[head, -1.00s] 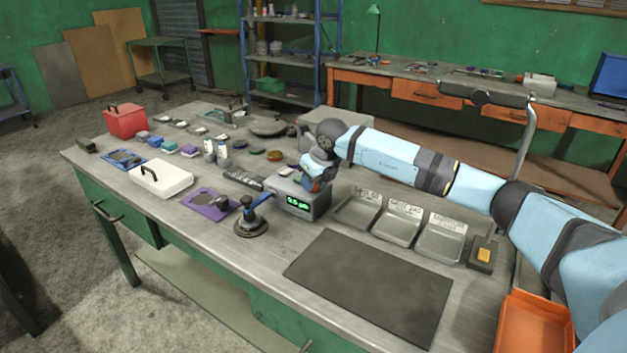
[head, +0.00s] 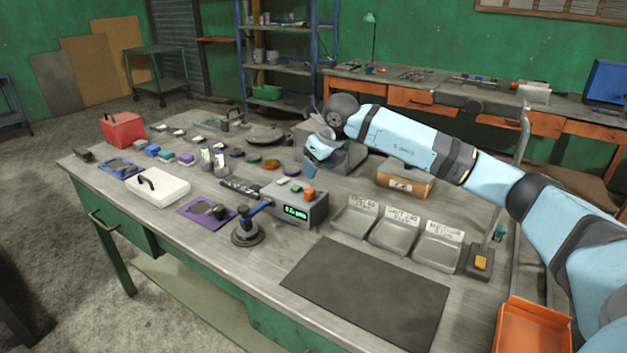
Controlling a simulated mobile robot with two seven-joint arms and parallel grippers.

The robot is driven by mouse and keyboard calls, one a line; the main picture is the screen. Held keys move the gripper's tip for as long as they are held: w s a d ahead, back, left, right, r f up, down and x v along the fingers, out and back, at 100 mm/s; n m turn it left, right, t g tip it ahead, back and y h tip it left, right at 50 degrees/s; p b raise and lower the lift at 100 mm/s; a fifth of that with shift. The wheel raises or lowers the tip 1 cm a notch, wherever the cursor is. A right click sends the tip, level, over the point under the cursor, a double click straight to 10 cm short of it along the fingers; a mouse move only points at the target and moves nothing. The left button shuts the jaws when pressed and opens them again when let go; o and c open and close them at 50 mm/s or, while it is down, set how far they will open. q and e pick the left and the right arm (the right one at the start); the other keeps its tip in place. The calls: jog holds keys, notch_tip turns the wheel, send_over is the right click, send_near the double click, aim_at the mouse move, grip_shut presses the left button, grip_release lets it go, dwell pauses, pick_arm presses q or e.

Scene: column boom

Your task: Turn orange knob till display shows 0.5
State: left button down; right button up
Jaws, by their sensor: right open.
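The orange knob (head: 309,193) is on top of a grey box (head: 313,211), near its right end. The box's front has a green lit display (head: 295,213); its digits are small and look like 0.5, but I cannot read them surely. My right gripper (head: 311,172) is above and behind the knob, clear of it, with nothing seen in it. Its fingers show small and are partly turned away. My left gripper is not in view.
A blue-handled tool on a round black base (head: 247,238) stands just left of the box. Labelled metal trays (head: 399,232) lie to the right. A dark mat (head: 365,290) lies bare in front. A cardboard box (head: 405,184) sits behind the trays.

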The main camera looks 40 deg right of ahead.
jog(key=v, duration=0.4)
jog(key=shift+s+r, duration=0.1)
jog(key=shift+r, duration=0.3)
